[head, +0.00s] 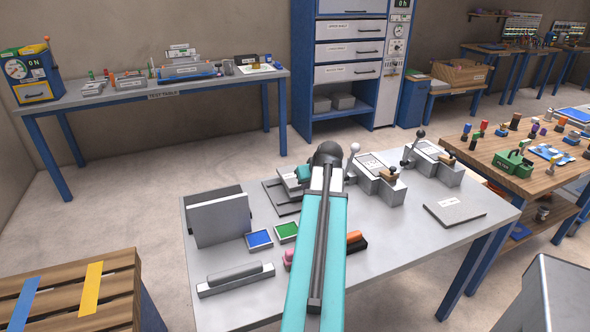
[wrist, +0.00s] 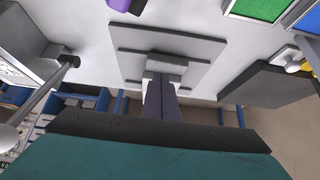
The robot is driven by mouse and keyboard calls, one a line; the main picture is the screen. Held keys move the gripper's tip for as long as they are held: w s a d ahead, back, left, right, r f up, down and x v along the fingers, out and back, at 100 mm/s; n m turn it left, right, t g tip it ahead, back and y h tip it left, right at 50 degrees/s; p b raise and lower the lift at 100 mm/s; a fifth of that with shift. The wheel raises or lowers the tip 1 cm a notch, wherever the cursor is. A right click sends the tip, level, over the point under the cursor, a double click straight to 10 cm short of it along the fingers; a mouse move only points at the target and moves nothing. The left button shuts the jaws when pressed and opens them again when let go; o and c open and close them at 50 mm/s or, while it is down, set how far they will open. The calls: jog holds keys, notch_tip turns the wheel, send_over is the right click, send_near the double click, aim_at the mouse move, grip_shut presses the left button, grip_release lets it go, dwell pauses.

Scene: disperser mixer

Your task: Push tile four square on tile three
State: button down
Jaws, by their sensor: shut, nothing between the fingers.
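A stack of flat grey tiles, each smaller than the one below, lies under my gripper (wrist: 161,80) in the wrist view. The widest tile (wrist: 122,35) is at the bottom, with a smaller tile (wrist: 140,62) over it. A small grey block (wrist: 166,68) sits on top, near the stack's edge on my side. My gripper is shut and empty, its tips at or very near this block; contact cannot be told. No tile numbers are readable. In the head view the stack (head: 279,199) is partly hidden behind my arm, and the fingertips are hidden.
A grey upright board (head: 221,219) stands left of the stack. Blue (head: 259,239) and green (head: 286,232) pads lie in front. Grey lever boxes (head: 375,178) stand to the right, one lever (wrist: 45,95) close by in the wrist view. A flat grey plate (head: 455,209) lies far right.

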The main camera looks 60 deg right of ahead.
jog(key=shift+d, duration=0.1)
jog(key=p, duration=0.3)
send_near(293, 174)
jog(key=shift+w+r+x, duration=0.1)
jog(key=shift+x, duration=1.1)
jog(key=shift+w+r+x, duration=0.1)
jog(key=shift+w+x, duration=0.05)
jog(key=shift+x, duration=1.1)
jog(key=shift+w+d, duration=0.25)
jog(key=shift+d, duration=0.2)
jog(key=shift+f, duration=0.85)
